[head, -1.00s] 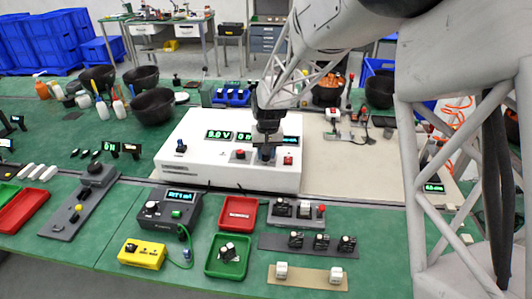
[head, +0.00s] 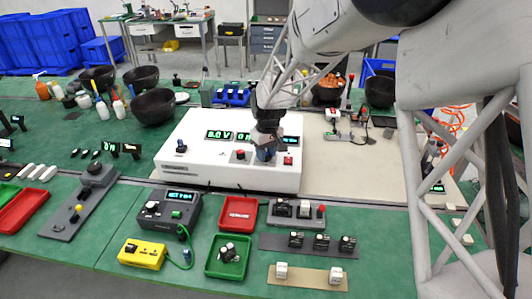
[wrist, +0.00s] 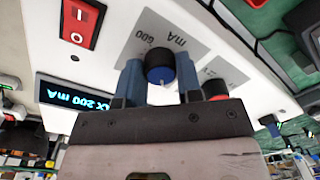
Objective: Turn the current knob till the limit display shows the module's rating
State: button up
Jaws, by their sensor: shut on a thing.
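The white power supply (head: 205,160) stands mid-bench. My gripper (head: 266,153) is over its front right part. In the wrist view my gripper (wrist: 160,88) has its two blue fingers on either side of a dark knob with a blue cap (wrist: 160,66), shut on it. The knob sits on a grey label whose inverted print includes "600" and "mA". The limit display (wrist: 75,97) appears to read "MAX 200 mA" in the wrist view; it is partly visible in the head view (head: 290,140). I cannot read a module's rating.
A green tray (head: 211,262) holding a small dark module, a red tray (head: 238,213) and a tester (head: 170,208) are in front of the supply.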

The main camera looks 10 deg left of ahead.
aim_at(267, 153)
jog(key=o, duration=0.9)
jog(key=shift+o, duration=0.2)
jog(key=shift+r, duration=0.2)
jog(key=shift+w+d+r, duration=0.1)
jog(key=shift+d+r, duration=0.05)
jog(key=shift+r, duration=3.6)
